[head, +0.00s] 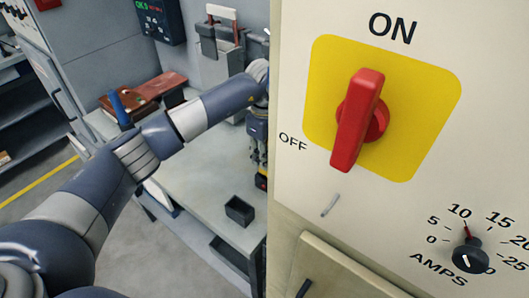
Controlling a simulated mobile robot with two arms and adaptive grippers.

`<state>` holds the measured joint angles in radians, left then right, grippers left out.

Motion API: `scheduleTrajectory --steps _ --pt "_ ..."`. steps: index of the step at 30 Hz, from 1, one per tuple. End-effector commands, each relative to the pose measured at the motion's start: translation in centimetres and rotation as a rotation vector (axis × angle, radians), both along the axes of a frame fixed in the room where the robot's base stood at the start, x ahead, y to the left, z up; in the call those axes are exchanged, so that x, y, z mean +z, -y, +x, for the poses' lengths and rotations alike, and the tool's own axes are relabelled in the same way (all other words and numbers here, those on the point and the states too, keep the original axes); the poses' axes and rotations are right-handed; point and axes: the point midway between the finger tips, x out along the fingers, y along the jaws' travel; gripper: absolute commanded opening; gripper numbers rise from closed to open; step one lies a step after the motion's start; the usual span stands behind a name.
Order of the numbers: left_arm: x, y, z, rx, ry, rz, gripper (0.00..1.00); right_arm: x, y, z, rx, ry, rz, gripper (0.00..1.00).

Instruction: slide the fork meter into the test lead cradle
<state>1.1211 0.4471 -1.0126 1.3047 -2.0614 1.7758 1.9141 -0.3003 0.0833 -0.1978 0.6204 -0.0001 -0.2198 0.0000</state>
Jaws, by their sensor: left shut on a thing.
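My left gripper (259,158) hangs fingers down over the grey bench, close to the left edge of the cream cabinet, which partly covers it. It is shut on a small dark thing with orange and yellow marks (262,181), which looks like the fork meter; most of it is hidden. A small black open-topped holder (240,211) stands on the bench, below and left of the gripper; it may be the test lead cradle. The held thing is apart from it. My right gripper is not in view.
The cream cabinet (410,225) with a red ON/OFF switch (359,122) and AMPS knob (470,254) fills the right side. A brown case (143,93) and blue-handled tool (120,108) lie behind my left arm. The bench top (195,180) is mostly clear.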

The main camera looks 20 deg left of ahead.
Motion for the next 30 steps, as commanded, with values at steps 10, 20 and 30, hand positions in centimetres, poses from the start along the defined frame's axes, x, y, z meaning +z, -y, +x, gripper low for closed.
scheduleTrajectory --steps 10,20,30 --pt "-0.93 -0.01 0.04 0.000 0.002 -0.001 0.00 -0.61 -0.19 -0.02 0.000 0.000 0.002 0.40" --pt "-0.91 -0.01 0.03 0.000 0.001 0.000 0.46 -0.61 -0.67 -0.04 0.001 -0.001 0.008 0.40" --pt "-0.41 -0.01 0.04 0.000 0.001 0.000 0.46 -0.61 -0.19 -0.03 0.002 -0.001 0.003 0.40"
